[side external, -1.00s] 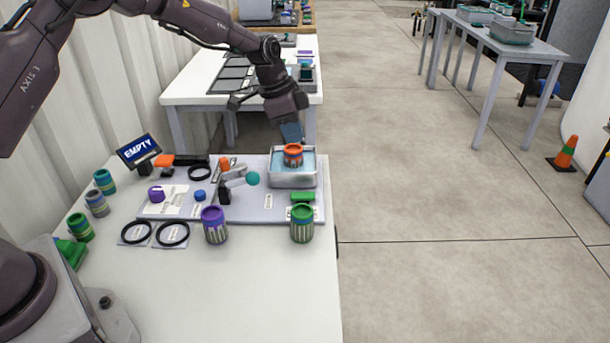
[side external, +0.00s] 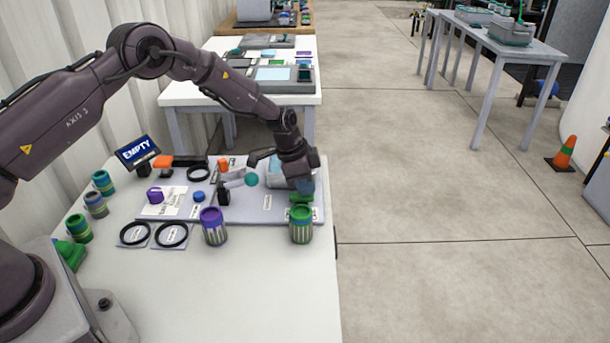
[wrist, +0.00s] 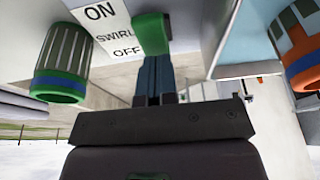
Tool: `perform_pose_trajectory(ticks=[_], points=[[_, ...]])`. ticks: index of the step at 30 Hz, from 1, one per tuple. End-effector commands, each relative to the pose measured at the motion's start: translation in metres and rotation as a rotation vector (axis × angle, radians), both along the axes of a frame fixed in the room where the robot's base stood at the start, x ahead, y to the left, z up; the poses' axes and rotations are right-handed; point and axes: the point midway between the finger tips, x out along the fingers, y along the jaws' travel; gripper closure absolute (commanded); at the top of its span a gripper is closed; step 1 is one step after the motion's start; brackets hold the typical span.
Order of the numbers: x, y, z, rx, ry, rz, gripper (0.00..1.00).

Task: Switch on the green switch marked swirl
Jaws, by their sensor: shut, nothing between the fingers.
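The green switch (side external: 301,197) sits at the right front of the grey panel. In the wrist view the green switch (wrist: 151,35) is beside a white label (wrist: 110,28) reading ON, SWIRL, OFF, and its near end is closest to the OFF side. My gripper (side external: 306,187) is shut and empty, low over the panel at the switch. In the wrist view the gripper (wrist: 157,62) has its fingertips right at the switch's near end. I cannot tell whether they touch it.
A green-rimmed can (side external: 301,225) stands just in front of the switch, and a purple-rimmed can (side external: 213,228) stands left of it. The metal tray (side external: 275,178) is behind my gripper. An orange can (wrist: 300,45) shows in the wrist view. A sign (side external: 138,151) reads EMPTY.

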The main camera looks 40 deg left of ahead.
Motion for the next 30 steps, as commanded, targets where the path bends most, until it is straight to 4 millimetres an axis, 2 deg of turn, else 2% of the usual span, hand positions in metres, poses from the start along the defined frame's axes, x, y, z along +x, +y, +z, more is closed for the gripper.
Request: perform_pose_trajectory(ticks=[9,15,30], points=[[0.0005,-0.0006,-0.0007,0.005,0.004,-0.002,1.0],[0.0032,-0.0039,-0.009,0.077,0.076,-0.005,1.0],[-0.0064,0.0051,-0.0087,0.07,0.083,0.0,1.0]])
